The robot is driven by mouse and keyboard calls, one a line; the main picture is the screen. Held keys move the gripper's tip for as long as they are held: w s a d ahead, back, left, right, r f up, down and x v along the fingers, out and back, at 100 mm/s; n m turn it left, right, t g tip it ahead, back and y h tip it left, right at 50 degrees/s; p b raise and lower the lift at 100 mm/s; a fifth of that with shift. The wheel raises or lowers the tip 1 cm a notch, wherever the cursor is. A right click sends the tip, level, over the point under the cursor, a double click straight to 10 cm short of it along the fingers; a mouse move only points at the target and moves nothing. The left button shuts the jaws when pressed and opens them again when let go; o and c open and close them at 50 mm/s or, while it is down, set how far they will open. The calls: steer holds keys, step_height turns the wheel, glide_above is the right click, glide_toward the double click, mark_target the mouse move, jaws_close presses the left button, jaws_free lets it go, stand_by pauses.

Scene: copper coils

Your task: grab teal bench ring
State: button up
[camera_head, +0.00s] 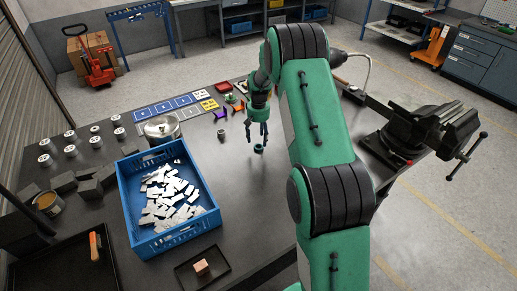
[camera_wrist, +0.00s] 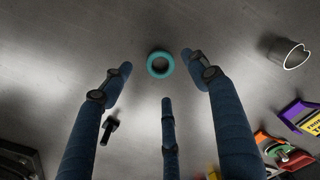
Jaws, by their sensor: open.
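The teal ring (camera_wrist: 151,65) lies flat on the dark bench top in the wrist view, a little beyond my gripper's fingertips. In the head view the small teal ring (camera_head: 259,148) lies on the bench just below my gripper (camera_head: 257,136). In the wrist view my gripper (camera_wrist: 157,80) has its three blue fingers spread, with nothing between them. The ring sits roughly between the two outer fingertips in that picture, apart from the fingers.
A blue crate (camera_head: 124,196) of pale metal pieces stands left of the gripper. A metal cup (camera_wrist: 287,54) and coloured items (camera_wrist: 285,150) lie to the right in the wrist view. A vise (camera_head: 420,130) stands at the right.

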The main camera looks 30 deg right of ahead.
mark_target(259, 144)
steer(key=shift+s+f+b, duration=0.1)
steer(key=shift+f+b, duration=0.7)
steer(key=shift+f, duration=1.75)
steer(key=c, duration=1.4)
steer(key=shift+o, duration=0.2)
steer(key=shift+r, duration=0.1)
steer(key=shift+r+p, duration=0.35)
steer(key=shift+r, duration=0.4)
step_height(259, 144, up, 2)
steer(key=shift+r+p, duration=0.15)
steer(key=shift+p, duration=0.25)
steer(key=s+a, duration=0.2)
steer(key=s, duration=0.3)
steer(key=s+a+p, duration=0.1)
steer(key=s, duration=0.4)
steer(key=s+a+r+p, duration=0.1)
steer(key=s+a, duration=0.1)
steer(key=s, duration=0.3)
steer(key=shift+a, duration=0.3)
